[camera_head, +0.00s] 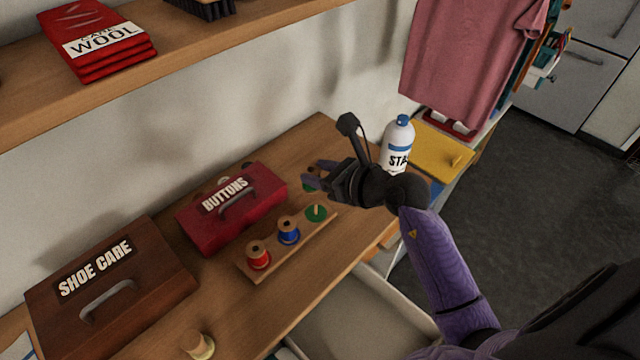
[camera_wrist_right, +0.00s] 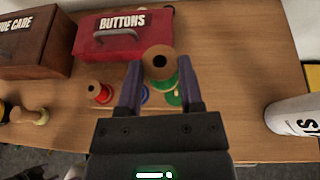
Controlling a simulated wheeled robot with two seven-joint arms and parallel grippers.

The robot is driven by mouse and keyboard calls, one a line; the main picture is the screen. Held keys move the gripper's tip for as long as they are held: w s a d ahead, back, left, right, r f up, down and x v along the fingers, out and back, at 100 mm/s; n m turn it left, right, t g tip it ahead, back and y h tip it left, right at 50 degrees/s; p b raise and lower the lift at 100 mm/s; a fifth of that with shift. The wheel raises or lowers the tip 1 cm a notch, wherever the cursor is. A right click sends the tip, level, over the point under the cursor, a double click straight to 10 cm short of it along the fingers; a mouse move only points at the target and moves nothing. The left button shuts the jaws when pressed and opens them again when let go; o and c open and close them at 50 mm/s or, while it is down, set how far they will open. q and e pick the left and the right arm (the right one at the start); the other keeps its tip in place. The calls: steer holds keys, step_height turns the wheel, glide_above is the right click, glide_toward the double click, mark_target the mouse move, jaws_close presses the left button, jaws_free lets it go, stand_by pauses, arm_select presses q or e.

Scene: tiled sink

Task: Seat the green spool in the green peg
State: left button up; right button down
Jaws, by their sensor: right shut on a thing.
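My right gripper (camera_head: 318,177) is shut on the green spool (camera_head: 308,187), which it mostly hides in the head view. In the right wrist view the spool's pale wooden end with its dark hole (camera_wrist_right: 158,58) shows between the fingertips of that gripper (camera_wrist_right: 156,75). The green peg (camera_head: 316,211) stands empty on a green disc at the right end of the wooden rack (camera_head: 280,258). The spool is above and apart from the peg in the head view. A green disc (camera_wrist_right: 173,98) shows partly behind the right finger. My left gripper is not in view.
A red spool (camera_head: 258,257) and a blue spool (camera_head: 289,232) sit on the rack. The red BUTTONS box (camera_head: 262,186) stands behind it. A brown SHOE CARE box (camera_head: 150,290), a yellow spool (camera_head: 198,345) and a white bottle (camera_head: 396,148) stand around.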

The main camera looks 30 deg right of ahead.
steer(key=shift+w+d+r+m+h+p, duration=0.2)
steer(key=shift+w+d+m+h+p, duration=0.05)
steer(key=shift+d+m+h+p, duration=0.1)
steer(key=f+b, duration=0.2)
steer(key=f, duration=0.3)
steer(key=f+b, duration=0.3)
steer(key=f, duration=0.2)
steer(key=shift+w+d+f, duration=0.15)
steer(key=shift+d+f, duration=0.05)
steer(key=shift+f, duration=0.2)
steer(key=shift+r, duration=0.1)
steer(key=shift+f, duration=0.25)
steer(key=shift+c, duration=1.2)
jaws_free()
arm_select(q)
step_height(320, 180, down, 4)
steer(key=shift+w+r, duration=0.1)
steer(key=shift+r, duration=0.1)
